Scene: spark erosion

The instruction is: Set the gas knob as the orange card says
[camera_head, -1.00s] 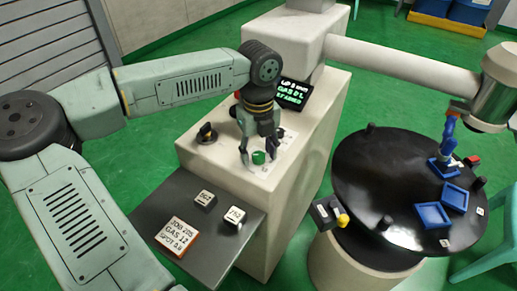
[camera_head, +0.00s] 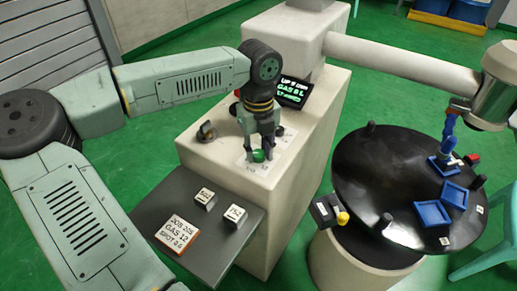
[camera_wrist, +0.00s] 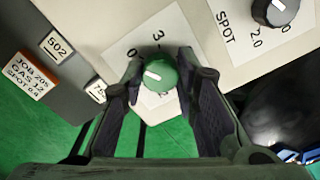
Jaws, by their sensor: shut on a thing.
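The green gas knob (camera_head: 258,156) sits on a white dial plate on top of the pale machine cabinet. It also shows in the wrist view (camera_wrist: 160,70), with its white pointer mark toward the left. My gripper (camera_head: 259,153) points down and is shut on the knob, one finger on each side; the fingers also flank it in the wrist view (camera_wrist: 158,76). They hide part of the dial; a 0 and a 3 show. The orange-edged card (camera_head: 177,236) lies on the grey shelf and reads JOB 205, GAS 12, and a SPOT line that is hard to read.
The black display (camera_head: 292,92) behind the gripper seems to read GAS 8 L. A dark SPOT knob (camera_wrist: 274,10) has its own plate nearby. A black knob (camera_head: 207,132) stands left of the gripper. Two small number blocks, one here (camera_head: 205,198), share the shelf (camera_head: 215,263).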

